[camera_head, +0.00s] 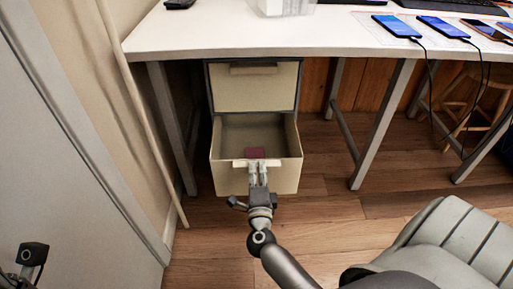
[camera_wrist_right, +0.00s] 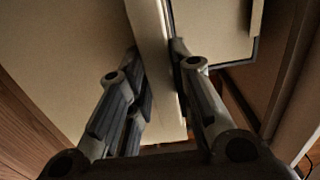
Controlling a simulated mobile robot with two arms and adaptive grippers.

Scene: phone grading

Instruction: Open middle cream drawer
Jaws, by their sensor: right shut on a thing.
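A cream drawer (camera_head: 225,176) under the table is pulled well out, and its inside shows from above. A small dark red object (camera_head: 254,153) lies in it near the front. Its handle (camera_head: 238,163) is a pale strip along the front's top edge. My right gripper (camera_head: 257,165) is shut on this handle. In the right wrist view its two fingers (camera_wrist_right: 157,50) stand on either side of the cream handle strip (camera_wrist_right: 160,85). A closed cream drawer (camera_head: 253,92) sits just above. Anything below the open drawer is hidden. My left gripper's fingers are not in view.
A white table (camera_head: 240,36) spans the top, with phones (camera_head: 397,26) and hanging cables at its right. A grey table leg (camera_head: 383,125) stands right of the drawer. A grey chair (camera_head: 450,240) is at lower right. Wooden floor (camera_head: 325,215) lies open between.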

